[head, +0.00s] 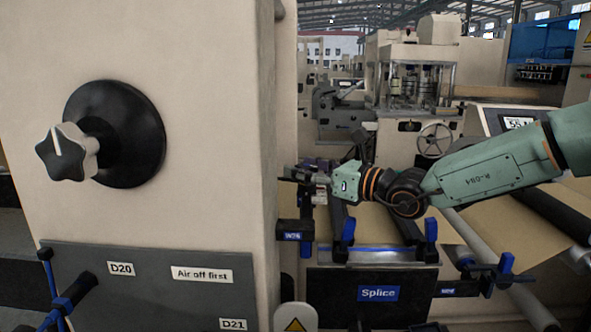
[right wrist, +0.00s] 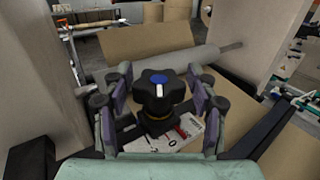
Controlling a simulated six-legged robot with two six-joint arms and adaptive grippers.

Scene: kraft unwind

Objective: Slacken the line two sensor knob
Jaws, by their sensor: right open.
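In the right wrist view a black star-shaped knob (right wrist: 161,91) with a blue cap and a white mark stands on a short post with a brassy collar. My right gripper (right wrist: 159,97) is open, its purple-padded fingers on either side of this knob, with a small gap at each side. In the head view my right gripper (head: 290,174) reaches in from the right to the edge of the cream housing; the knob between its fingers cannot be made out there. I see no label naming line two on this knob. My left gripper is not in view.
A grey star knob (head: 67,152) on a black disc sits on the cream housing (head: 200,60), above a plate labelled D20, D21 and "Air off first". A "Splice" table (head: 377,311) with blue clamps lies below my right arm. Rollers and brown paper stand around it.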

